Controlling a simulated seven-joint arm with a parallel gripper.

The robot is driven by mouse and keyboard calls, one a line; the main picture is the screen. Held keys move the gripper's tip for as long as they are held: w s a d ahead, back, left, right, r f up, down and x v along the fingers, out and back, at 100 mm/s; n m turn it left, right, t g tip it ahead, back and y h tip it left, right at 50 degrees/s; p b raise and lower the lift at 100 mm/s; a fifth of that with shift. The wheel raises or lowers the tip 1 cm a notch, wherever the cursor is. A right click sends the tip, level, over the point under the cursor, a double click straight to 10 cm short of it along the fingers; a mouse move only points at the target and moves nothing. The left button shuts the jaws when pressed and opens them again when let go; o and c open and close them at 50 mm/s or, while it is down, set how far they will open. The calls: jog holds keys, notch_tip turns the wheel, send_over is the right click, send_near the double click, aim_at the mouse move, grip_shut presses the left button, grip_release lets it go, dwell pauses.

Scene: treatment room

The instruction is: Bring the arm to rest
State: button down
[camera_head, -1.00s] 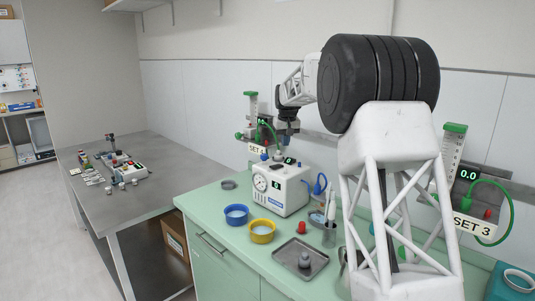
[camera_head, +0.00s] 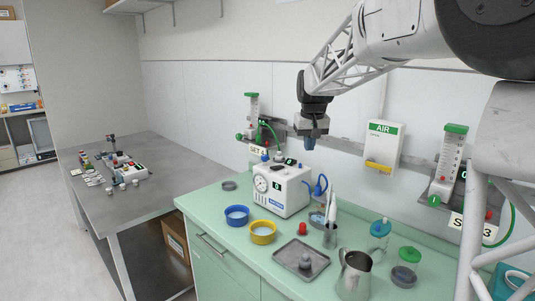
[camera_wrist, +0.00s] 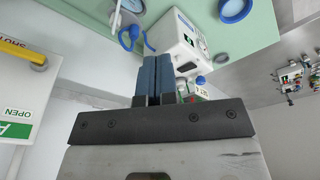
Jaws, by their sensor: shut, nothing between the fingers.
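My gripper (camera_head: 309,141) hangs above the back of the green counter, with its fingers pointing down. It is empty and clear of everything below it. In the wrist view its two blue fingers (camera_wrist: 154,78) lie side by side, shut with nothing between them. Below and to the left of it in the head view, the white suction machine (camera_head: 282,190) with a round gauge stands on the counter. The same machine shows beyond the fingers in the wrist view (camera_wrist: 178,38).
The green counter (camera_head: 205,205) holds a blue bowl (camera_head: 236,215), a yellow bowl (camera_head: 262,232), a metal tray (camera_head: 300,259), a steel jug (camera_head: 354,275) and lidded jars. Flowmeters and a yellow-handled AIR box (camera_head: 382,147) hang on the wall. A grey table (camera_head: 160,170) stands at left.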

jog(key=s+d+f+m, duration=0.1)
jog(key=s+d, duration=0.1)
jog(key=s, duration=1.1)
jog(key=s+d+f, duration=0.1)
jog(key=s+d, duration=0.1)
jog(key=s, duration=1.1)
jog(key=s+d+f, duration=0.1)
jog(key=s+f, duration=0.4)
jog(key=s, duration=0.6)
jog(key=s+f+m, duration=0.1)
jog(key=s+f, duration=0.5)
jog(key=s, duration=0.5)
jog(key=shift+s+d+f+t, duration=0.2)
jog(key=shift+s+d+t, duration=0.1)
jog(key=shift+s+d, duration=0.05)
